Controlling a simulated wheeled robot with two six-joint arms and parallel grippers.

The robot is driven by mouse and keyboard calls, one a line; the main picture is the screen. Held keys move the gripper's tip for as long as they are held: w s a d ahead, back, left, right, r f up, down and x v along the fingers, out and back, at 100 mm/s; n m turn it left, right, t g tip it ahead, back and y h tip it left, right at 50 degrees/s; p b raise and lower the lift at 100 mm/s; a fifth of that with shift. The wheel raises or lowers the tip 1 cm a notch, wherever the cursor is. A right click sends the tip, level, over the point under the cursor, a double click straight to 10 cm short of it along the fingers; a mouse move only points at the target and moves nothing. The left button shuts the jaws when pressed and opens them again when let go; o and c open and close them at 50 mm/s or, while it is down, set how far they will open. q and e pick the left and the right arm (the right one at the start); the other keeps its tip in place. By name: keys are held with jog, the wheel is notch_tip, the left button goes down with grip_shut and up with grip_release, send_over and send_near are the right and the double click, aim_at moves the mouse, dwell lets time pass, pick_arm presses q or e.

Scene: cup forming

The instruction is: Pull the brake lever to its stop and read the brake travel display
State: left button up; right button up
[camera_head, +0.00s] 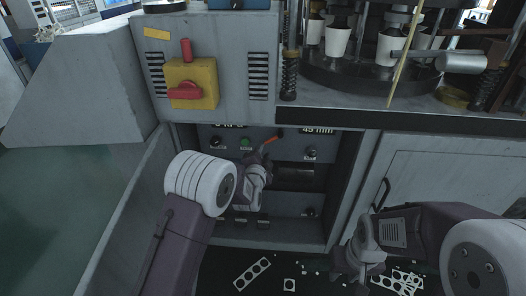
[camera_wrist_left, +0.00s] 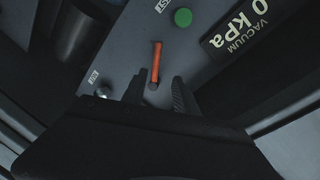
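The orange brake lever (camera_head: 271,139) sticks out of the grey control panel inside the open bay. My left gripper (camera_head: 263,157) is at the panel just below the lever. In the left wrist view the lever (camera_wrist_left: 156,62) stands between the two spread fingertips of this gripper (camera_wrist_left: 158,84), with a gap on either side. A display reading 45 mm (camera_head: 317,130) is at the panel's upper right; its upper edge is cut off by the bay's top. My right gripper (camera_head: 362,272) hangs low at the right, empty as far as I see; its finger gap is unclear.
A green button (camera_head: 246,143) and several black knobs sit on the panel. A vacuum display (camera_wrist_left: 248,36) reads 0 kPa. A yellow box with a red switch (camera_head: 191,84) is above the bay. Punched strips (camera_head: 253,274) lie on the floor.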

pick_arm(q)
jog(key=shift+s+a, duration=0.1)
jog(key=shift+s, duration=0.4)
jog(key=s+a+f+n+g, duration=0.3)
jog(key=s+a+n+g, duration=0.15)
jog(key=s, duration=0.75)
jog(key=s+a+f+n+g+y+p, duration=0.15)
jog(key=s+a+n+g, duration=0.35)
jog(key=s, duration=0.7)
jog(key=s+a+f+n+g, duration=0.35)
jog(key=s+g, duration=0.25)
jog(key=s, duration=0.6)
notch_tip(320, 180, up, 25)
jog(key=d+p, duration=0.1)
jog(key=p, duration=2.4)
jog(key=shift+w+r, duration=0.2)
jog(key=shift+w, duration=0.25)
